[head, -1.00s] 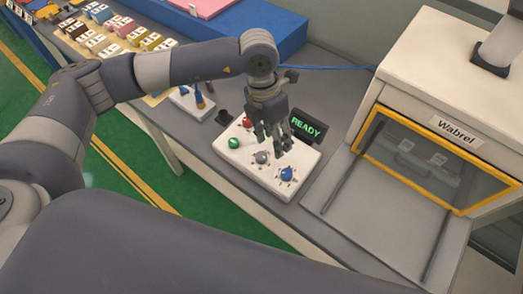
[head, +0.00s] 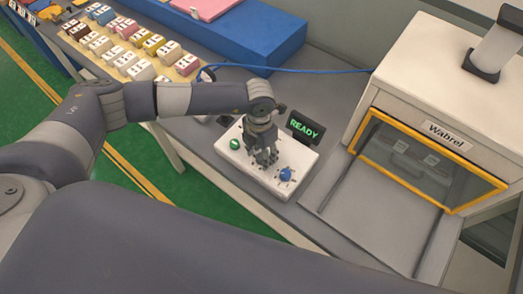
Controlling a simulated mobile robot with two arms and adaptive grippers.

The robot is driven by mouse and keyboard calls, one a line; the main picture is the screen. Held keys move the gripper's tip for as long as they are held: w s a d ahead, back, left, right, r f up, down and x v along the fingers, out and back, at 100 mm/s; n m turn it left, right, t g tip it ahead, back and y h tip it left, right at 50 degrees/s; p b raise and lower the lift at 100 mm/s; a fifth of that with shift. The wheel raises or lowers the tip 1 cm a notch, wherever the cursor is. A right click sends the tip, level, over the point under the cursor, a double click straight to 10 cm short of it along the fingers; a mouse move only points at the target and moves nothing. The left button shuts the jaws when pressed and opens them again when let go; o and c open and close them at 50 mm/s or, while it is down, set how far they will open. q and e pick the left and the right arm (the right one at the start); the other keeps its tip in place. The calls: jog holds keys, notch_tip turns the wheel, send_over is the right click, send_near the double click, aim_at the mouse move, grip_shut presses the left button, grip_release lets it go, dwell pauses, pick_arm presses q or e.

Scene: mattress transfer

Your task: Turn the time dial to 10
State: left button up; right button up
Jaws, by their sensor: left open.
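A white control box (head: 295,160) stands on the grey bench, with a green knob (head: 235,144) at its left and a blue knob (head: 285,174) at its front right. My left gripper (head: 265,158) points down over the middle of the box. Its fingers are open and cover the spot of the grey dial, which is largely hidden between them. I cannot tell whether the fingers touch it. The red button is hidden behind the gripper. A black display (head: 305,127) behind the box reads READY in green. No dial numbers are readable. My right gripper is out of view.
A white machine labelled Wabrel (head: 420,85) with a yellow-framed window stands at the right, with a grey plate (head: 375,215) before it. A blue block (head: 240,40) and a tray of several coloured pieces lie at the back left. A blue cable crosses behind.

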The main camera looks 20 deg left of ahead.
pick_arm(q)
jog(key=shift+c, duration=0.4)
jog(key=c, duration=1)
jog(key=shift+o, duration=0.2)
jog(key=shift+f+m+b, duration=0.2)
jog(key=shift+m+b, duration=0.3)
jog(key=shift+b, duration=0.3)
jog(key=m+b, duration=0.8)
jog(key=b, duration=0.5)
jog(key=shift+d+f+m, duration=0.1)
jog(key=shift+m, duration=0.3)
jog(key=shift+r+m+b, duration=0.25)
jog(key=shift+m+b, duration=0.85)
jog(key=shift+b, duration=0.4)
jog(key=o, duration=1)
